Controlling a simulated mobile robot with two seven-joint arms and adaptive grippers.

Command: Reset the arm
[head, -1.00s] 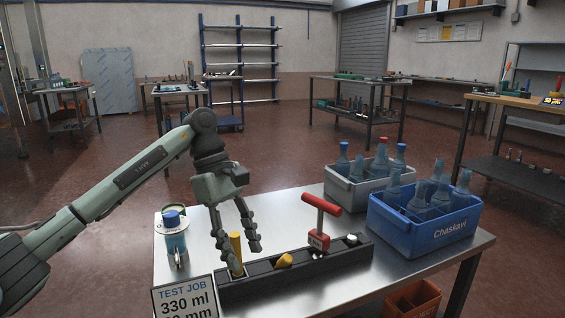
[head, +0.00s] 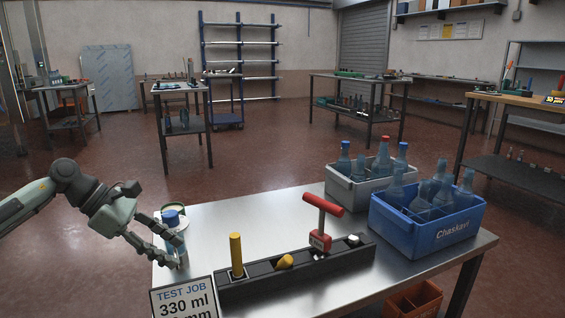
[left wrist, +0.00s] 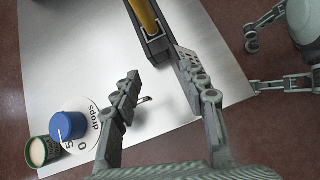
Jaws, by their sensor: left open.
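My left gripper (head: 177,250) is at the left end of the steel table, its two fingers apart. In the head view its fingers overlap the blue-capped instrument (head: 172,219). The left wrist view shows the open fingers (left wrist: 158,68) with nothing between them and the blue cap (left wrist: 67,125) outside them to the left. The yellow upright piece (head: 236,250) stands in the black rack (head: 300,272), apart from the gripper. A second gripper, my right one (left wrist: 268,55), shows at the upper right of the left wrist view, fingers spread and empty.
The steel table (head: 225,222) carries a red-handled tool (head: 321,225) and a yellow plug (head: 285,261) in the rack. A blue crate (head: 425,232) and a grey crate (head: 352,191) of bottles stand right. A test job sign (head: 184,298) is at the front left.

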